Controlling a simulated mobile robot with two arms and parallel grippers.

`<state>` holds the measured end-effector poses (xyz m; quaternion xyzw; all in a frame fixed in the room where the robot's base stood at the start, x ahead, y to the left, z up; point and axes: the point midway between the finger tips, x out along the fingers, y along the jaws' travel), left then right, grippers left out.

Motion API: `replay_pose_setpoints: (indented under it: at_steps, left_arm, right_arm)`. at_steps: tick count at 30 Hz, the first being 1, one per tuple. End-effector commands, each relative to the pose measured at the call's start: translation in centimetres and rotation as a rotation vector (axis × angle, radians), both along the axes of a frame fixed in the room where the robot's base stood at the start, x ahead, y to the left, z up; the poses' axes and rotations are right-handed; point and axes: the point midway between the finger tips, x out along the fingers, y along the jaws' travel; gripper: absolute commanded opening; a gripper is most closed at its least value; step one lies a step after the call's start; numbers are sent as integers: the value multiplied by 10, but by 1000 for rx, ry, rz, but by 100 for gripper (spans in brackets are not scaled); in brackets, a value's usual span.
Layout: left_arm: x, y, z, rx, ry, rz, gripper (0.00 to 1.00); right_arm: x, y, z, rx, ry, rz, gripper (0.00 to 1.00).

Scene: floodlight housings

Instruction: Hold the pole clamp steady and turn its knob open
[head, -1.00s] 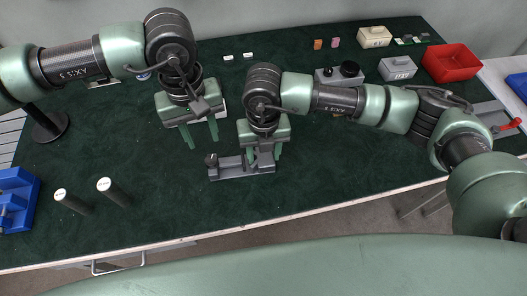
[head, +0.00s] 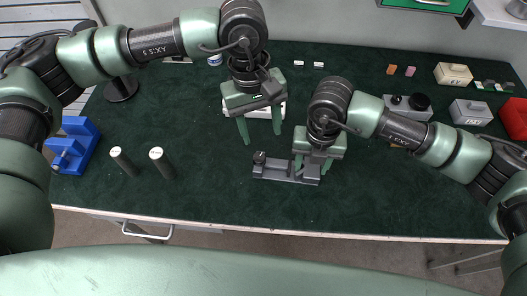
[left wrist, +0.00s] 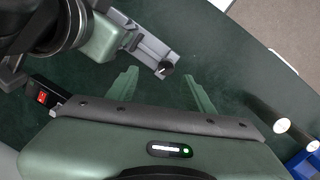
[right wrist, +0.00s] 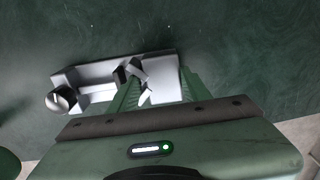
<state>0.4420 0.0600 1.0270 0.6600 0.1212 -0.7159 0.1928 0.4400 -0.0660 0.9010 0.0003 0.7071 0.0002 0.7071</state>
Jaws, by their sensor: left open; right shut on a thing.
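The pole clamp (head: 272,172) is a grey bar-shaped piece lying on the dark green table near its front edge. Its dark round knob (head: 259,157) is at the left end; the knob also shows in the left wrist view (left wrist: 166,68) and at the clamp's left end in the right wrist view (right wrist: 61,99). My right gripper (head: 312,165) is shut on the right part of the clamp (right wrist: 97,74), its fingers partly hiding it. My left gripper (head: 262,138) is open and empty, pointing down above and behind the knob, apart from it.
Two dark cylinders with white tops (head: 124,161) (head: 162,163) stand left of the clamp. A blue fixture (head: 76,145) is at the far left. A white piece (head: 263,110) lies behind my left gripper. Boxes (head: 453,74) and a red bin (head: 515,118) are at the right.

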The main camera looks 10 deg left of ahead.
Motion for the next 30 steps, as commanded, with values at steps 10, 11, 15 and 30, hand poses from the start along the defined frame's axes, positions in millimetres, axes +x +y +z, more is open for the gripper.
replay_pose_setpoints:
  at_steps: [10,11,15,30]
  left_arm:
    - [13,37,5,-148,209,593,52]
    - [14,40,5,-153,221,626,52]
    - [16,51,4,-163,256,727,52]
    - [6,25,-67,-165,267,748,52]
  right_arm:
    - [0,0,0,-1,-1,0,2]
    - [0,0,0,0,-1,0,2]
    - [0,0,0,0,-1,0,2]
    - [0,0,0,0,-1,0,2]
